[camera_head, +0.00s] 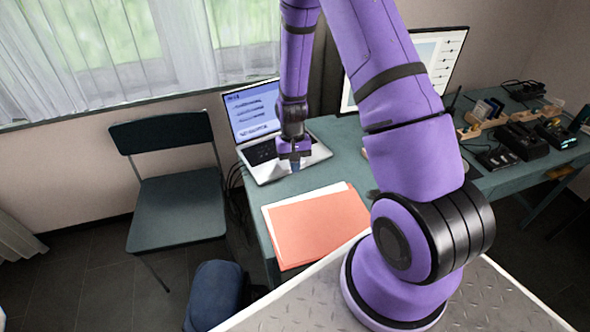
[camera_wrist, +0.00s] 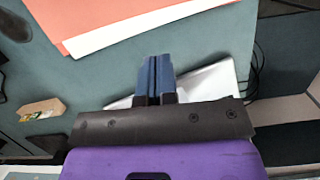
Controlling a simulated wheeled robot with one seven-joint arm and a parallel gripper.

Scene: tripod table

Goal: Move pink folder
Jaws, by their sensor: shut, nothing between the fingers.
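The pink folder (camera_head: 318,227) lies flat on the near left corner of the teal table (camera_head: 342,150), with white paper (camera_head: 290,204) showing along its left and far edges. In the wrist view the folder (camera_wrist: 85,14) is at the top left, with the white sheet (camera_wrist: 150,22) along its edge. My gripper (camera_head: 295,167) hangs over the front part of the open laptop, beyond the folder and apart from it. In the wrist view my gripper's blue fingers (camera_wrist: 159,72) are together with nothing between them. My arm hides part of the table to the right of the folder.
The open laptop (camera_head: 252,113) stands just beyond the folder, under my gripper. A monitor (camera_head: 437,55) stands behind my arm. Small holders and devices (camera_head: 522,139) crowd the table's right side. A chair (camera_head: 175,205) and a blue bag (camera_head: 215,292) are at the left.

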